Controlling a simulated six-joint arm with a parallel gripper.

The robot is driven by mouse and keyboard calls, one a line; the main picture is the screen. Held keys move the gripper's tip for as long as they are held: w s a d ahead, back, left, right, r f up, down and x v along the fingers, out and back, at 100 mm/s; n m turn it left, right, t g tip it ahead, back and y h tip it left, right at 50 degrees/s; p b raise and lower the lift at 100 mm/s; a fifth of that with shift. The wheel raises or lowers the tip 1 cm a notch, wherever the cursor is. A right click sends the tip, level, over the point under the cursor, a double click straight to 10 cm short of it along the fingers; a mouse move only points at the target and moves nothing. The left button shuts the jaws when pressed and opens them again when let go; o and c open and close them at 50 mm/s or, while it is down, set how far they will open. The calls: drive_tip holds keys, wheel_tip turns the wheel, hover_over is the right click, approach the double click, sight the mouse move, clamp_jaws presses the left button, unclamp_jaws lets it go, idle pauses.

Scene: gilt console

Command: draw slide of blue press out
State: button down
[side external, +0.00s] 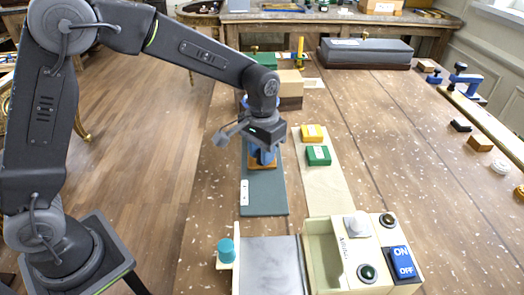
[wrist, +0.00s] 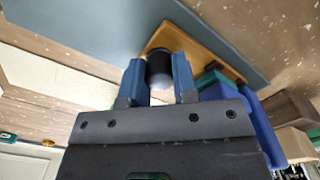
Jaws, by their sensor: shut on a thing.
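The blue press (wrist: 258,125) stands behind my gripper in the wrist view, partly hidden by the gripper's body. In the side external view, my arm hides most of it. Its slide, an orange-brown plate (wrist: 205,48), lies over the grey-blue mat (wrist: 100,28). The plate also shows below my gripper in the side external view (side external: 262,167). A dark round knob (wrist: 160,58) rises from the plate. My gripper (wrist: 158,78) points down with its blue fingers on either side of the knob, shut on it. How far the slide is out of the press cannot be told.
A cream mat (side external: 325,190) to the right carries a yellow block (side external: 312,133) and a green block (side external: 318,155). A control box with an ON/OFF switch (side external: 400,262) stands in front. A tan and brown box (side external: 290,88) stands behind. The front of the grey-blue mat is mostly clear.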

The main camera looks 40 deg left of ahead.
drive_tip(key=s+d, duration=0.8)
drive_tip(key=shift+d, duration=0.1)
drive_tip(key=shift+s, duration=0.1)
drive_tip(key=c, duration=0.9)
unclamp_jaws()
drive_tip(key=shift+c, duration=0.2)
drive_tip(key=shift+o, duration=0.2)
wheel_tip(320, 180, up, 14)
